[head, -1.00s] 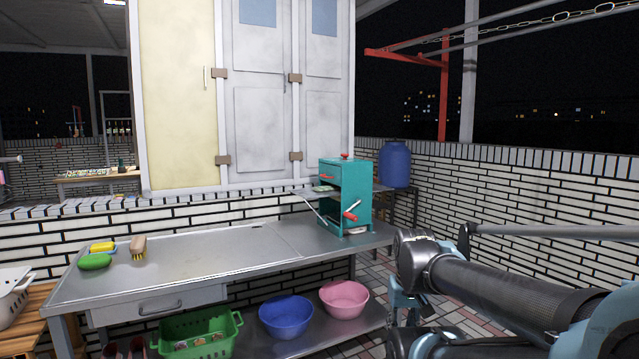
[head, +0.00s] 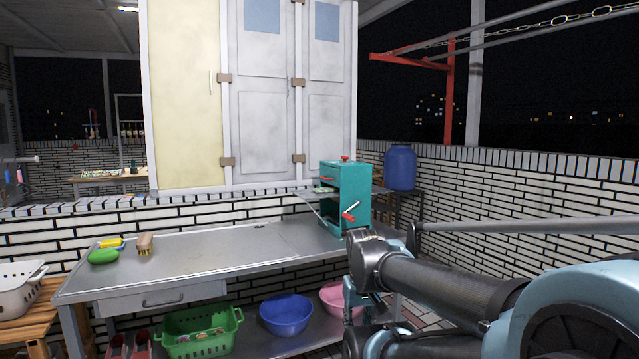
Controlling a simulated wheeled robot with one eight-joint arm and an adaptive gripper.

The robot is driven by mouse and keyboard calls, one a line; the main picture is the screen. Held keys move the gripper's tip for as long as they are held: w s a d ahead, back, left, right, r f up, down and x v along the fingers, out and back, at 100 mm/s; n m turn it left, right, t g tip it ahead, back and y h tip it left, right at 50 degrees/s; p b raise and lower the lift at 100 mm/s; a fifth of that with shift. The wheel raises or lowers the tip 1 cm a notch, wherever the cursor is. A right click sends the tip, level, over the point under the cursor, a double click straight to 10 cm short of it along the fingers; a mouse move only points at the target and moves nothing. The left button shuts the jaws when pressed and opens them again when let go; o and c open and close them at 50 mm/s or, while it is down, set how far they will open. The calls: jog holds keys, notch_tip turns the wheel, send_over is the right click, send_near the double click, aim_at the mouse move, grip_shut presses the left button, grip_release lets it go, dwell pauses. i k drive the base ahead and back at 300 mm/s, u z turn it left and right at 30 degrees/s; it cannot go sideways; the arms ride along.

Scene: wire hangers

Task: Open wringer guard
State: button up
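The wringer (head: 352,190) is a teal box on the right end of the metal table. It has a red knob (head: 345,158) on top, a red handle (head: 327,181) on its front and a crank with a red grip (head: 348,217) at its side. A grey tray juts out to its left. I cannot make out whether the guard is open or shut. My arm (head: 430,282) reaches in from the lower right, in front of the table's right end. My gripper is not clearly visible, and its fingers do not show.
Below are a green basket (head: 198,335), a blue basin (head: 286,314) and a pink basin (head: 337,297). A blue barrel (head: 400,167) stands behind the wringer. The table's middle is clear.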

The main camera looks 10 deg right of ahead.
aim_at(330, 176)
jog(key=i, duration=1)
